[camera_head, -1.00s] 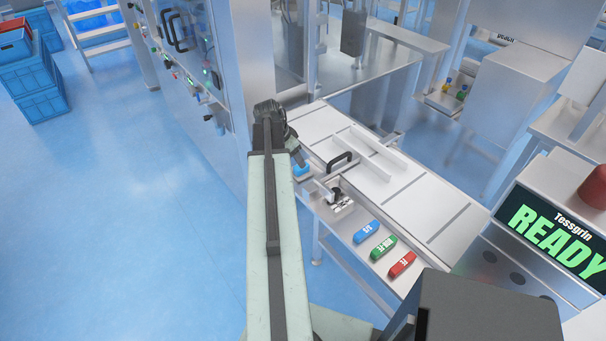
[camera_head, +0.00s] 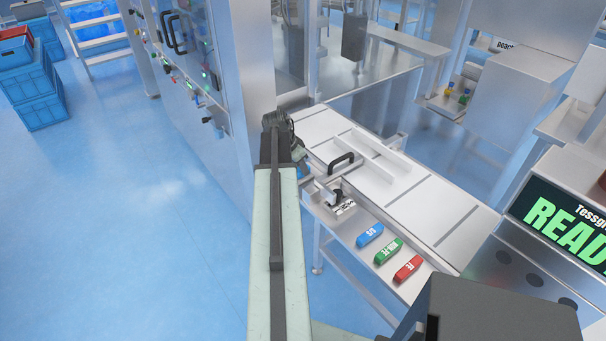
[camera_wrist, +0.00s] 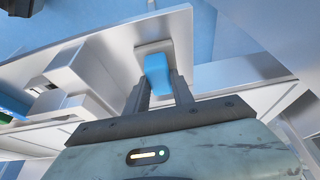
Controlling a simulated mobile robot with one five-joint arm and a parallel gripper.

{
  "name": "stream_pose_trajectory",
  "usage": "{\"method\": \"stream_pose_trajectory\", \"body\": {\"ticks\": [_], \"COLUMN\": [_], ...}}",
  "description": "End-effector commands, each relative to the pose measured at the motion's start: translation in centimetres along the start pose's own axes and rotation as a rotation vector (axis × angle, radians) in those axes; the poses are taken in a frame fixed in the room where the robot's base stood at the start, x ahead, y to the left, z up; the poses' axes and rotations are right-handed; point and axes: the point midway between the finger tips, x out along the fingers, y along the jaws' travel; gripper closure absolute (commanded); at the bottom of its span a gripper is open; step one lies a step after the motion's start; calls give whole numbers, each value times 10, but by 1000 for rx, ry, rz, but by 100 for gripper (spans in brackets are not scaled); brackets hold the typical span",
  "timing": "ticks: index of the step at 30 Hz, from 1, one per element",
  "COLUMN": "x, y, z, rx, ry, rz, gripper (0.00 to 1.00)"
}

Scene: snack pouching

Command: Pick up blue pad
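The blue pad (camera_wrist: 158,70) shows in the wrist view between the two fingers of my gripper (camera_wrist: 160,84). It sits at a small grey recess in the pale work surface. The fingers are apart, one on each side of the pad; I see no clear grip on it. In the head view my gripper (camera_head: 303,182) is at the left edge of the bench, and the arm and gripper hide most of the pad there.
Blue (camera_head: 370,235), green (camera_head: 388,251) and red (camera_head: 409,269) labelled blocks lie on the bench's front ledge. A small metal fixture (camera_head: 343,205) and a black handle (camera_head: 341,162) are close right of my gripper. A tall machine cabinet (camera_head: 235,75) stands behind the arm.

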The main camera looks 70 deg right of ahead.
Motion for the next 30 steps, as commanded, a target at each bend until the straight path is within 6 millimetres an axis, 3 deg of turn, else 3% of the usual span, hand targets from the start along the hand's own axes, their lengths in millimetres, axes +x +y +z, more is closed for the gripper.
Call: {"method": "stream_pose_trajectory", "body": {"ticks": [11,17,24,30], "x": [-5,-33,-80,-95], "y": [0,0,1,1], "z": [-3,-14,-34,-40], "rx": [1,1,1,2], "ry": [0,0,0,0], "rz": [0,0,1,1], "gripper": [100,100,100,100]}}
